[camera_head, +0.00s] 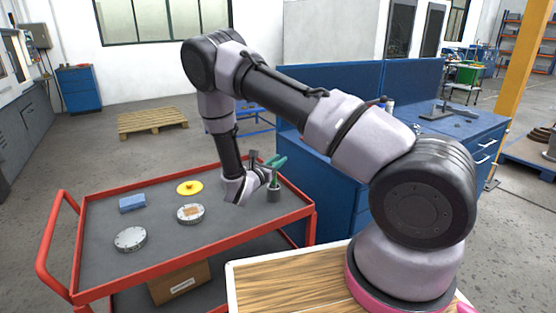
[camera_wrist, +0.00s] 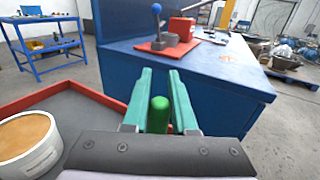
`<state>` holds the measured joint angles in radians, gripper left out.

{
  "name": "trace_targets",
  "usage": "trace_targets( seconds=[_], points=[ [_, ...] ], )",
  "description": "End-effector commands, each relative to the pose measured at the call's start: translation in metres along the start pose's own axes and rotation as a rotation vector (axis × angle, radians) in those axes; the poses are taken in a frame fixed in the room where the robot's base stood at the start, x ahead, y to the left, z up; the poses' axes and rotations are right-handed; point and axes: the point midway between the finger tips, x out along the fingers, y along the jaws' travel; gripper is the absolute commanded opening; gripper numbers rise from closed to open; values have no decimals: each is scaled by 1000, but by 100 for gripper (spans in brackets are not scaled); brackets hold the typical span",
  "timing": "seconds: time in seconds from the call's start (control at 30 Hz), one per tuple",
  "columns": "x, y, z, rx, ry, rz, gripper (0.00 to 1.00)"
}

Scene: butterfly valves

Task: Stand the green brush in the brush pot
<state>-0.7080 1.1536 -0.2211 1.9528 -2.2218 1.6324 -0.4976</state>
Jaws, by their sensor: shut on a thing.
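My gripper (camera_head: 277,162) is over the right part of the red-framed cart, with its teal fingers pointing right. In the wrist view my gripper (camera_wrist: 160,78) is shut on the green brush (camera_wrist: 159,113), whose rounded green end shows between the fingers.
A blue workbench (camera_head: 322,184) stands beyond the cart's right end.

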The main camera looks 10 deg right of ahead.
Motion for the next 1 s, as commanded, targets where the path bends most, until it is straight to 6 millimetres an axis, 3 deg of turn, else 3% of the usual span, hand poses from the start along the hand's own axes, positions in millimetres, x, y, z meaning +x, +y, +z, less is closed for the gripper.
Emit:
trace_targets(
  seconds=[0.13,0.17,0.23,0.67,1.0],
  points=[
    [0,0,0,0,0,0,0],
    [0,0,0,0,0,0,33],
    [0,0,0,0,0,0,60],
    [-9,1,0,-1,0,2,60],
    [-74,1,0,0,0,4,60]
  ],
)
